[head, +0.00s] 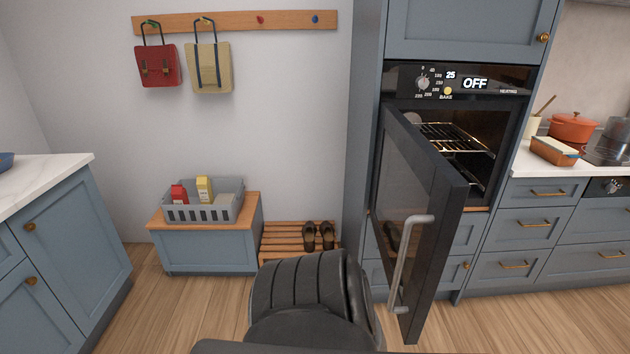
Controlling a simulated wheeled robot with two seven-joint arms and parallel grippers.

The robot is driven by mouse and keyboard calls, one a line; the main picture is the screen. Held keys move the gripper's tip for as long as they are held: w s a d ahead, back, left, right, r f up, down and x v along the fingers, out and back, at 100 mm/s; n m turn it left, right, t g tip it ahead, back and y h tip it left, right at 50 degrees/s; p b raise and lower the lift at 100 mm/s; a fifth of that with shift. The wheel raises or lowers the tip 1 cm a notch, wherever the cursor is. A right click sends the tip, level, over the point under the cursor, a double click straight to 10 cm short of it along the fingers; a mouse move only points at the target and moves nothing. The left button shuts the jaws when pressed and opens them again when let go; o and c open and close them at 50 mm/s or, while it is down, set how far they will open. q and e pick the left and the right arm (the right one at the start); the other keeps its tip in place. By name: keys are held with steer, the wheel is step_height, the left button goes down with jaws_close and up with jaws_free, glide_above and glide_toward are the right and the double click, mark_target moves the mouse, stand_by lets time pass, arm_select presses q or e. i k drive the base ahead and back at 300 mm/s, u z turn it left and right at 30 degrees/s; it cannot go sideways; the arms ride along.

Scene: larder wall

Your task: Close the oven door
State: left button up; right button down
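The built-in oven (460,78) is in the tall blue cabinet right of centre in the head view. Its dark door (420,165) stands wide open, swung out toward me from a hinge on the left side. A grey vertical bar handle (408,262) is on the door's outer face, near the free edge. The cavity shows to the right of the door, with wire racks (455,138) inside. The control panel reads OFF. Neither of my grippers is in view, and nothing is seen touching the door or handle.
A counter with drawers (540,210) stands right of the oven, bearing an orange pot (572,128). A low bench (210,250) with a grey crate (205,213) and a slatted shoe rack (285,238) stand left. A marble-topped counter (70,230) is at far left. Wooden floor lies between.

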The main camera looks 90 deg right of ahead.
mark_target(419, 200)
steer(key=z, duration=3.3)
steer(key=i, duration=0.5)
steer(key=z, duration=1.5)
steer(key=k, duration=0.8)
steer(key=u, duration=0.45)
